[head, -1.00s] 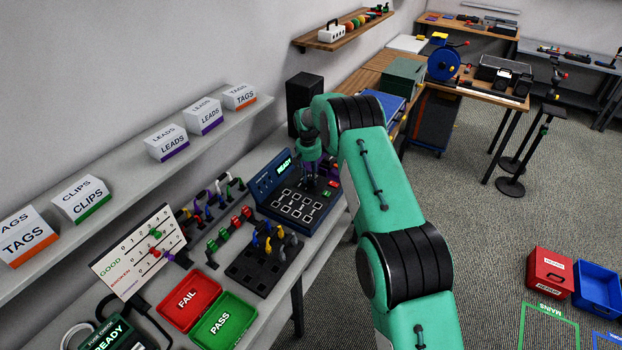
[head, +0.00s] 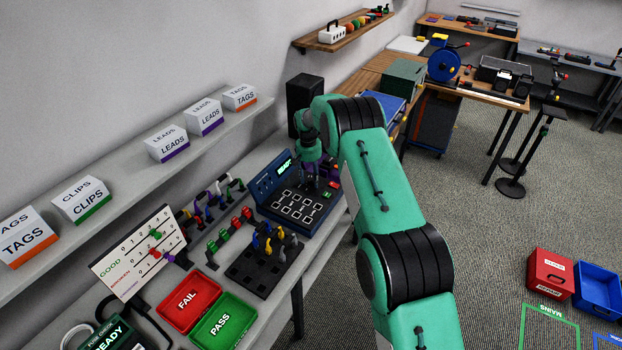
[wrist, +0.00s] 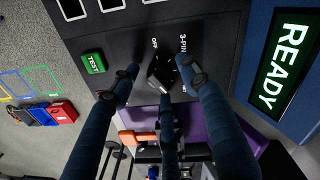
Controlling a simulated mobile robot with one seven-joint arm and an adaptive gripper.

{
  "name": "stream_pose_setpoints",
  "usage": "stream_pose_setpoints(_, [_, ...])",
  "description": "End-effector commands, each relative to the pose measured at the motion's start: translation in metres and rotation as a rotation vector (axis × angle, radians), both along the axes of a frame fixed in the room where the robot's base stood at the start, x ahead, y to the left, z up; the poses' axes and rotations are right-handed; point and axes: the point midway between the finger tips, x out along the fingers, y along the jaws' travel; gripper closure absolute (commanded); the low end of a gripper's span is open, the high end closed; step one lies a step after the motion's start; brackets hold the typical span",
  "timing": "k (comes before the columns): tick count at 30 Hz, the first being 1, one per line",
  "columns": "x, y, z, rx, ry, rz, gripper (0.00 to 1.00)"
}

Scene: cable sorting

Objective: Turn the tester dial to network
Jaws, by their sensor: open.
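The tester (head: 287,205) is a dark panel with a lit READY screen on the bench, below my arm. In the wrist view its black dial knob (wrist: 160,70) sits beside the labels OFF and 3-PIN; a further label is mostly hidden. The pointer's setting is hard to read. My gripper (wrist: 160,84) is open, its dark blue fingers pointing at the panel around the knob. One finger is on each side and a third is below. Whether any finger touches the knob, I cannot tell. In the head view my gripper (head: 311,181) hides the dial.
A green TEST button (wrist: 93,63) lies left of the dial in the wrist view. The READY screen (wrist: 282,62) is to the right. On the bench, a black cable rack (head: 262,265), a red FAIL tray (head: 190,300) and a green PASS tray (head: 224,321) stand nearer.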

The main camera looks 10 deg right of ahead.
Motion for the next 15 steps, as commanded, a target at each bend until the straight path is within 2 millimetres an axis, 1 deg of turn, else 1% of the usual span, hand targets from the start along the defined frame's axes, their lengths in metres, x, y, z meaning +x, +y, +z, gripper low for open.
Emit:
stream_pose_setpoints(5, [0.001, 0.0, 0.009, 0.0, -0.002, 0.0, 0.54])
stream_pose_setpoints(8, [0.001, 0.001, 0.019, 0.0, -0.003, 0.0, 0.54])
stream_pose_setpoints(11, [0.001, 0.002, 0.031, 0.0, -0.002, 0.0, 0.54])
stream_pose_setpoints(15, [0.002, 0.003, 0.054, 0.0, -0.004, 0.0, 0.54])
